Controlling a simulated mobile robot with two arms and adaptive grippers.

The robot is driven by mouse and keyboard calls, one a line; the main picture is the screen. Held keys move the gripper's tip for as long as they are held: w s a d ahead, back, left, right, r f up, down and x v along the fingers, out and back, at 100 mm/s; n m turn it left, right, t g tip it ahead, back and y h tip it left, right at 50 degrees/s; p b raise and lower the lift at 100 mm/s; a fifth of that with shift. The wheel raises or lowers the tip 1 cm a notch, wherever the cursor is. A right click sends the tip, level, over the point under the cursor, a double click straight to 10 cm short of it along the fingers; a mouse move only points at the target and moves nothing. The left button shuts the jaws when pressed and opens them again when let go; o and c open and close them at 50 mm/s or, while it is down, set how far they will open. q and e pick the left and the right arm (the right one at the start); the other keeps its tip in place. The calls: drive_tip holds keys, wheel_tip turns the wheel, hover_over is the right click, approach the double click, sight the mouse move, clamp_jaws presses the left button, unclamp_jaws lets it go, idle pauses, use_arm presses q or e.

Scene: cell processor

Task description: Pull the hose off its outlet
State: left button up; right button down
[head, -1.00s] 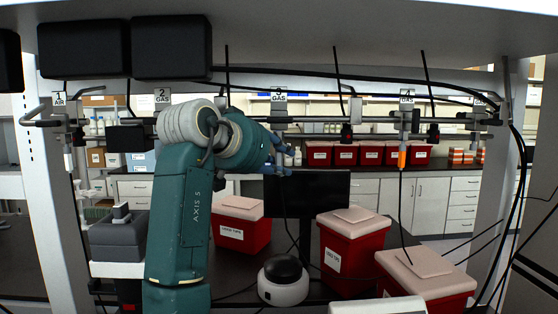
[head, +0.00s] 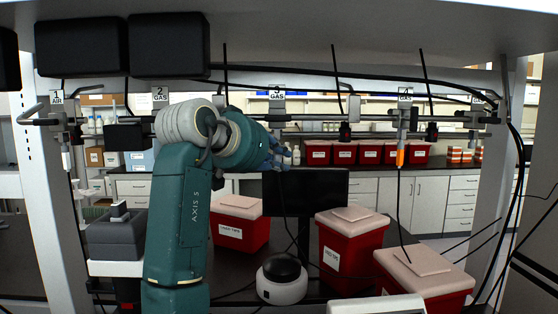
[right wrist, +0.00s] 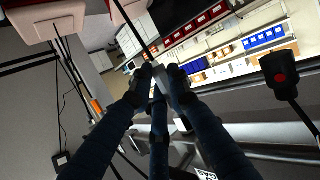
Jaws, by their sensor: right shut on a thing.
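My right gripper (head: 283,157) is in front of the rail below the "3 GAS" label (head: 277,94). In the right wrist view, its dark fingers (right wrist: 157,76) are shut on a small grey hose end (right wrist: 161,74). A thin dark hose (right wrist: 136,33) runs from it toward the top of that view. The fingers hide most of the hose end, and I cannot tell whether it still touches its outlet. An orange-ended hose (head: 400,157) hangs below the "4 GAS" outlet (head: 404,119). A white-ended hose (head: 66,160) hangs under the "1 AIR" outlet. My left gripper is not in view.
Red bins with pale lids stand below: one left of the monitor (head: 240,232), one right (head: 352,262), another at front right (head: 425,290). A dark monitor (head: 318,192) stands behind my gripper. A black hanging plug (right wrist: 279,70) is close in the wrist view.

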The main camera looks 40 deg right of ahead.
drive_tip(key=shift+w+a+f, duration=0.1)
drive_tip(key=shift+f, duration=0.6)
drive_tip(key=shift+f+b, duration=0.65)
drive_tip(key=shift+f, duration=0.1)
